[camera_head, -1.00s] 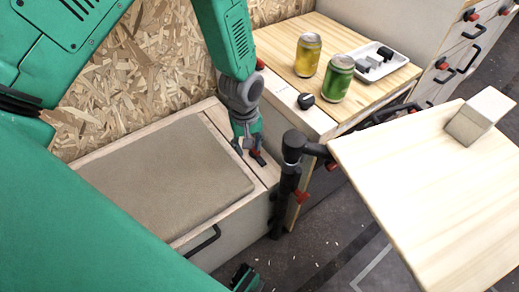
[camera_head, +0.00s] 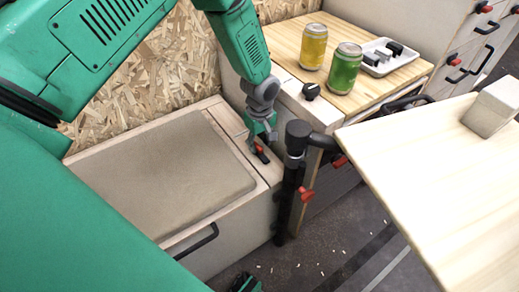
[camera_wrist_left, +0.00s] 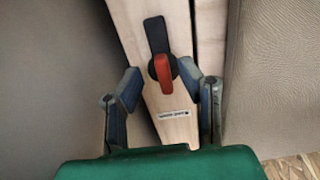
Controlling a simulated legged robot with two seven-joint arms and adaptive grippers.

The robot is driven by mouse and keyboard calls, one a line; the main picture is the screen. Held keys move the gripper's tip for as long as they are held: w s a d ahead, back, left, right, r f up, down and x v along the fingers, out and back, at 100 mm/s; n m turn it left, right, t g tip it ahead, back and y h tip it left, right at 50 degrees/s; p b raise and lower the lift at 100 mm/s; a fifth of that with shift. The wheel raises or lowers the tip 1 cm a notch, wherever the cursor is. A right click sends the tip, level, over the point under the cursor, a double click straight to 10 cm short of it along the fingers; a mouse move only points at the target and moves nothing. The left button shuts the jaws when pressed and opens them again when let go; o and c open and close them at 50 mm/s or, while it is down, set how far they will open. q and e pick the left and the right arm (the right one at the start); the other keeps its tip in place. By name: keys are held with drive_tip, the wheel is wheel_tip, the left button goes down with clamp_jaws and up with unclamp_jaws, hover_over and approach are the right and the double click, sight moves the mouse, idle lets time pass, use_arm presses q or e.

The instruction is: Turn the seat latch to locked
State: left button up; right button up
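The seat latch (camera_head: 260,152) is a small black piece with a red handle on the pale wooden edge of the seat box (camera_head: 180,240). In the left wrist view the latch's red handle (camera_wrist_left: 165,75) points toward the gripper, below its black part. A small printed label lies beside it. My left gripper (camera_head: 258,138) is over the latch; in the wrist view its two fingers (camera_wrist_left: 159,80) are apart, one on each side of the red handle, with gaps visible. A dark and green piece, perhaps my right gripper (camera_head: 245,284), is cut off at the bottom edge.
A black post with a red lever (camera_head: 305,194) stands close right of the latch, beside a wooden tabletop (camera_head: 430,180) bearing a pale block (camera_head: 492,108). Behind are a yellow can (camera_head: 313,46), a green can (camera_head: 344,68), a black knob (camera_head: 311,91) and a white tray (camera_head: 372,67).

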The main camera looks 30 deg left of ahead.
use_arm(q)
drive_tip(key=shift+f, duration=0.6)
drive_tip(key=shift+a+f, duration=0.2)
drive_tip(key=shift+a, duration=0.3)
drive_tip(key=c, duration=0.5)
drive_tip(key=shift+s, duration=0.1)
clamp_jaws()
drive_tip(key=shift+d, duration=0.35)
use_arm(e)
drive_tip(key=shift+a+f, duration=0.1)
drive_tip(key=shift+f, duration=0.05)
